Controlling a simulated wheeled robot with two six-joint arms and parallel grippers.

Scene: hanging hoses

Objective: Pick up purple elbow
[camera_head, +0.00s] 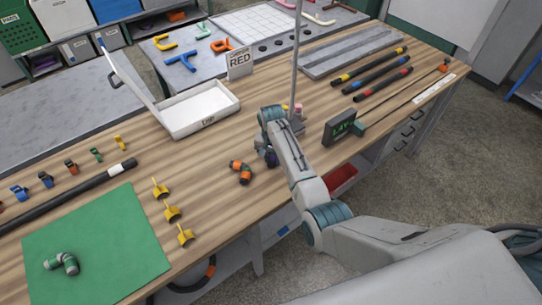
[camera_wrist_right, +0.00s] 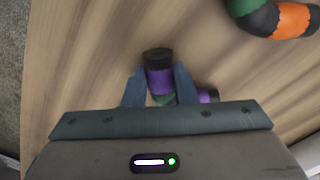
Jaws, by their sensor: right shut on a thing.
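The purple elbow (camera_wrist_right: 158,78) shows in the right wrist view between the two blue fingers of my right gripper (camera_wrist_right: 159,86). It has black ends, purple bands and a green middle partly hidden by the gripper. One end points away past the fingertips and the other shows at the right of the fingers. My right gripper (camera_head: 268,152) is shut on it, low over the wooden table. In the head view the arm hides most of the elbow. My left gripper is not in view.
An orange, black and green elbow (camera_head: 241,172) lies close to the left of my right gripper.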

